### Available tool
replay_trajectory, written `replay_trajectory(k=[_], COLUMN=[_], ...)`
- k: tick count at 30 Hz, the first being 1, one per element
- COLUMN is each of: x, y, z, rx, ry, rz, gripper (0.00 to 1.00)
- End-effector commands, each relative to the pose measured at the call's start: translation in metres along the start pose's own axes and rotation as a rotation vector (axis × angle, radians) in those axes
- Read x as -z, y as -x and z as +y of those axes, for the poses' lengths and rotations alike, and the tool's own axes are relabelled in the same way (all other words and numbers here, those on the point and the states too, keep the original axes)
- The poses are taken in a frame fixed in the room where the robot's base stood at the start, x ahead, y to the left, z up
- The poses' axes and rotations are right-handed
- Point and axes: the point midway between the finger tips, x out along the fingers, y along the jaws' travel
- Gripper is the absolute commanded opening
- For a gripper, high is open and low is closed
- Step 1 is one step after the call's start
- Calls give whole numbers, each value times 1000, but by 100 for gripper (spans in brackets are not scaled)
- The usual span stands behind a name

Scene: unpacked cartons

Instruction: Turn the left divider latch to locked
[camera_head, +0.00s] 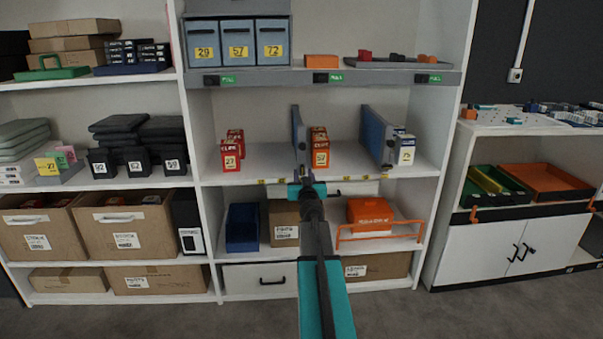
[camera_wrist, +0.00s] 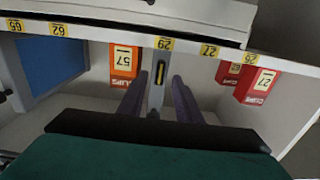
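The left divider (camera_head: 298,130) is a blue-grey upright panel on the middle shelf, and my gripper covers its lower front edge. In the wrist view, which is upside down, its pale front edge (camera_wrist: 156,98) shows between my fingers. A black latch with a yellow stripe (camera_wrist: 160,72) sits on that edge, its long side running along the edge. I cannot tell its marked position. My gripper (camera_wrist: 158,80) is open, with one dark finger on each side of the latch and visible gaps. In the head view my gripper (camera_head: 303,172) is at the shelf front.
A second blue divider (camera_head: 377,135) stands farther right beside a white box (camera_head: 406,150). Yellow number tags line the shelf edge (camera_wrist: 210,50). An orange wire rack (camera_head: 378,236) juts out below.

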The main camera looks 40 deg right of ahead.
Motion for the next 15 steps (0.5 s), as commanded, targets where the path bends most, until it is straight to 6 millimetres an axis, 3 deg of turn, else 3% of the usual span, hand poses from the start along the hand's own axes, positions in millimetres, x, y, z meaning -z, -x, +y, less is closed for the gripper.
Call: replay_trajectory(k=[6,15], x=[0,0], y=[-19,-29], z=[0,0], rx=[0,0], ry=[0,0], rz=[0,0], gripper=[31,31])
